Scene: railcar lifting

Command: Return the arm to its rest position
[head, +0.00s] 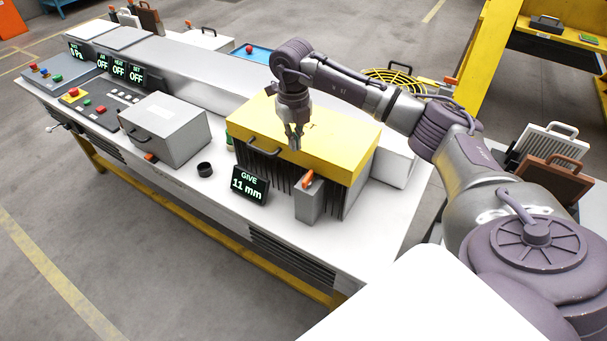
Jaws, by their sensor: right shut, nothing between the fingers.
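My right gripper (295,137) is shut and empty. It points down over the yellow top of a box-shaped unit (340,143) with a dark bristled front, on the white workbench (225,205). I cannot tell whether the fingertips touch the yellow top. My right arm reaches in from the right side and bends down at the wrist. My left gripper is not in view.
In front of the yellow unit are a display (249,185) reading "GIVE 11 mm" and a grey box with an orange lever (309,197). A grey handled box (165,128) and control panels (90,100) stand left. A yellow frame (484,50) and handled panels (550,145) are at right.

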